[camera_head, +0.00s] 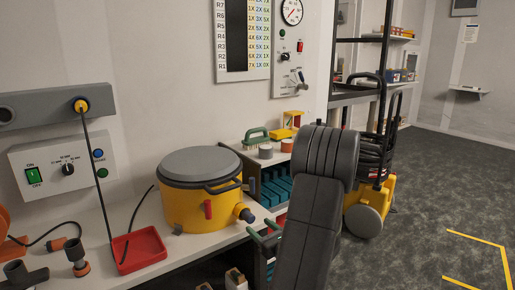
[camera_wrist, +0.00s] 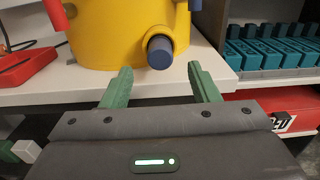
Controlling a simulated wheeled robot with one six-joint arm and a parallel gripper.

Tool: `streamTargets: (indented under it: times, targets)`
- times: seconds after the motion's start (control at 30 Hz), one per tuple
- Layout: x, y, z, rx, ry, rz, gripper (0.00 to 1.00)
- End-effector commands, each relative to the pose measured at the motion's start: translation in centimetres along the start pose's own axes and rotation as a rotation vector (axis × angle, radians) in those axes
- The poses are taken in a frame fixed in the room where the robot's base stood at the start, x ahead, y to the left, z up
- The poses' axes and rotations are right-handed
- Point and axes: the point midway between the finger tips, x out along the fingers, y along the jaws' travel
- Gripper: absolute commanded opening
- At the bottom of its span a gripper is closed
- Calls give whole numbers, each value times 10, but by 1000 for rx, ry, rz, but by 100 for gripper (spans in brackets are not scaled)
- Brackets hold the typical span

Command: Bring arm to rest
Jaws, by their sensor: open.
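My arm (camera_head: 312,200) reaches forward from the bottom of the head view, with its dark links in front of the bench. My gripper (camera_wrist: 161,84) shows two green fingers, spread apart with nothing between them. In the wrist view the fingers point at the bench edge, just below the dark blue outlet of a yellow pot (camera_wrist: 105,40). No contact with the pot is visible. In the head view the pot (camera_head: 200,205) stands upright on the bench with its grey lid on, and my gripper (camera_head: 266,236) is partly hidden by my arm at the bench's front edge.
A red tray (camera_head: 140,250) lies left of the pot on the white bench (camera_head: 190,258). A shelf with teal blocks (camera_head: 275,187) stands right of the pot. A yellow-based machine (camera_head: 365,215) stands on the floor further right. Open carpet (camera_head: 430,190) lies at the right.

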Motion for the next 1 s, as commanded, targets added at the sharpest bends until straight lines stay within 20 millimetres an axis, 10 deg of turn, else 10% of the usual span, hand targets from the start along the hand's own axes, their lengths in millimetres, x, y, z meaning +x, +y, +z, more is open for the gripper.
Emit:
streamTargets:
  times: [0.3, 0.53, 1.0]
  targets:
    - [61, 1, 0, -1, -1, 4, 55]
    - [17, -1, 1, 3, 1, -4, 55]
    - [9, 0, 0, 0, 0, 0, 55]
